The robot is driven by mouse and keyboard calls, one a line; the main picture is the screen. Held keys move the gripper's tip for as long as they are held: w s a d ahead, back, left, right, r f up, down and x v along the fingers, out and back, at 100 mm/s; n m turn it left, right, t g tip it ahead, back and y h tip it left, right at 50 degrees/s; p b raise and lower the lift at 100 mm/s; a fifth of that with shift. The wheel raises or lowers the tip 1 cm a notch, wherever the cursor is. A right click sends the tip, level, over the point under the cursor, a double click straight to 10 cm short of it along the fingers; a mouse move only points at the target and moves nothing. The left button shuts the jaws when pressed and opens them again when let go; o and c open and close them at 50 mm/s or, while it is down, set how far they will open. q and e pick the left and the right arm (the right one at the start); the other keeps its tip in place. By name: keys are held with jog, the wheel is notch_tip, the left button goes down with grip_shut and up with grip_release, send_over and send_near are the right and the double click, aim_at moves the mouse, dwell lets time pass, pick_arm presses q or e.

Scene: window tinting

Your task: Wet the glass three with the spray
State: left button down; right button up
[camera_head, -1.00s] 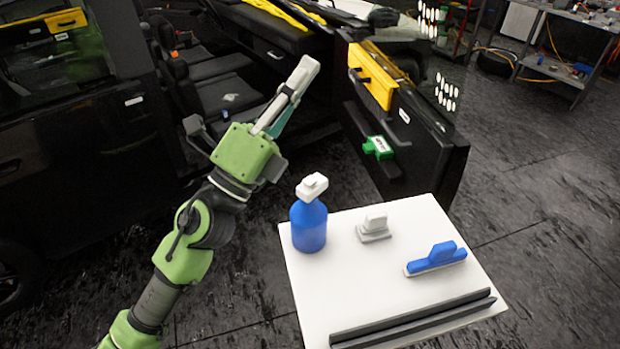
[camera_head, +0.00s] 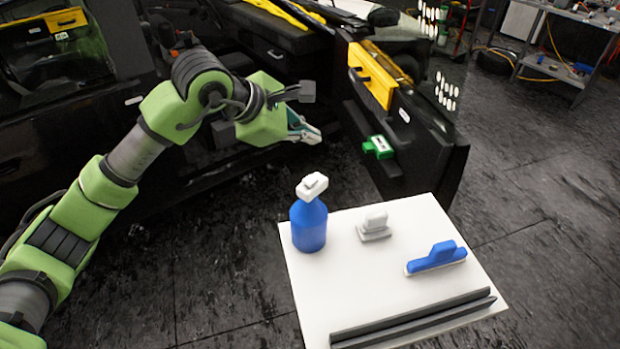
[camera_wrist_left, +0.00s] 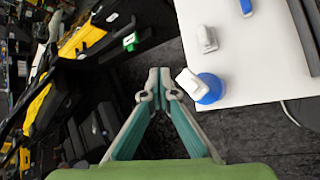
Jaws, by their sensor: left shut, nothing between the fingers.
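The spray bottle (camera_head: 309,224), blue with a white head, stands upright at the left back corner of the white table. It also shows in the left wrist view (camera_wrist_left: 209,88), just right of the fingertips. My left gripper (camera_head: 312,134) is shut and empty, behind the bottle and apart from it, between the table and the car. In the left wrist view its fingertips (camera_wrist_left: 159,85) meet. The car door (camera_head: 425,130) stands open, with a dark window pane (camera_head: 440,88) on its upper part. Which pane is glass three I cannot tell. My right gripper is not in view.
The white table (camera_head: 310,300) also carries a grey-white block tool (camera_head: 374,228), a blue-handled tool (camera_head: 437,258) and dark strips (camera_head: 415,320). A green item (camera_head: 378,147) sits on the door. Dark floor is free right of the table.

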pick_arm(q)
jog(key=shift+a+f, duration=0.1)
dwell(0.3)
jog(key=b, duration=0.3)
send_over(315, 177)
jog(key=s+a, duration=0.1)
jog(key=a, duration=0.1)
jog(key=f, duration=0.7)
jog(key=shift+s+d+f, duration=0.15)
jog(key=shift+d+f, duration=0.05)
jog(key=shift+f, duration=0.05)
jog(key=shift+f+b, duration=0.6)
jog(key=shift+b, duration=0.15)
jog(key=shift+f+b, duration=0.4)
jog(key=shift+b, duration=0.3)
jog(key=shift+f+b, duration=0.6)
jog(key=shift+b, duration=0.1)
dwell(0.5)
jog(key=shift+r, duration=0.1)
jog(key=shift+r+p, duration=0.3)
jog(key=shift+r, duration=0.6)
